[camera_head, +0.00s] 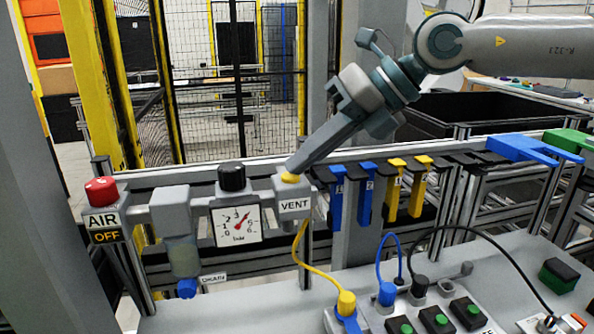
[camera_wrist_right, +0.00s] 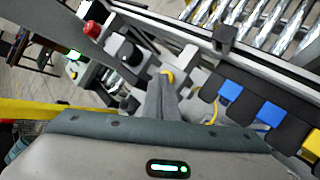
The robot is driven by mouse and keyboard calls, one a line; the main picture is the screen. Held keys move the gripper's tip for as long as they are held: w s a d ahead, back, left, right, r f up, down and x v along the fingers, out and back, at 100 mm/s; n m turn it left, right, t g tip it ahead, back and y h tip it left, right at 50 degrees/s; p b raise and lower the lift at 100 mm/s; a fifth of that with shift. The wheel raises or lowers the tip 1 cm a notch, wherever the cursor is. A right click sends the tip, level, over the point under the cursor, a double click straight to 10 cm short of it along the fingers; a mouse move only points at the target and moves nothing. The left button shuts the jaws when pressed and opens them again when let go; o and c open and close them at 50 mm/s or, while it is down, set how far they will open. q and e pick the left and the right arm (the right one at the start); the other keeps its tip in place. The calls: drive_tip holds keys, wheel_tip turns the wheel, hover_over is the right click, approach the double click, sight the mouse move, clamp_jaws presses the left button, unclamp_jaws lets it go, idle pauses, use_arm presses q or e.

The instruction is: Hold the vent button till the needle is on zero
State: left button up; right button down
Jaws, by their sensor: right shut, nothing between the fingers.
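The yellow vent button (camera_head: 290,178) sits on top of the grey block labelled VENT (camera_head: 294,206). My right gripper (camera_head: 295,168) is shut and empty, reaching down from the upper right with its fingertips at the button; they appear to touch it. In the right wrist view the yellow button (camera_wrist_right: 168,76) shows just beyond the shut fingertips (camera_wrist_right: 162,82). How far the button is pressed cannot be told. The white gauge (camera_head: 237,226) is left of the vent block, and its red needle points up and right, near 4. My left gripper is not in view.
A black knob (camera_head: 232,177) stands above the gauge. A red button (camera_head: 101,190) tops the AIR block, whose label reads OFF. A blue drain knob (camera_head: 187,288) hangs below the bowl. Blue and yellow hooks (camera_head: 366,192) line the rail right of the vent block.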

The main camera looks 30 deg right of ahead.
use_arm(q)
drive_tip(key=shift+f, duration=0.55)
use_arm(e)
drive_tip(key=shift+f, duration=0.35)
drive_tip(key=shift+w+a+r, duration=0.1)
drive_tip(key=shift+w+r, duration=0.05)
drive_tip(key=shift+w+a+r+p, duration=0.4)
drive_tip(key=shift+w+r+p, duration=0.1)
drive_tip(key=shift+w, duration=0.2)
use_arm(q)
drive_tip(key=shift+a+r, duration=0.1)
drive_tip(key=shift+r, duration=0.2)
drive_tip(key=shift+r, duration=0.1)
use_arm(e)
drive_tip(key=shift+r, duration=0.1)
drive_tip(key=shift+w+a+r+p, duration=0.1)
drive_tip(key=shift+w+r+p, duration=0.1)
drive_tip(key=shift+r+p, duration=0.25)
drive_tip(key=shift+w+r, duration=0.1)
drive_tip(key=shift+r, duration=0.3)
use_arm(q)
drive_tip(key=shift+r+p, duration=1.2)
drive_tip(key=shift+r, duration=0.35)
use_arm(e)
drive_tip(key=shift+r, duration=1.75)
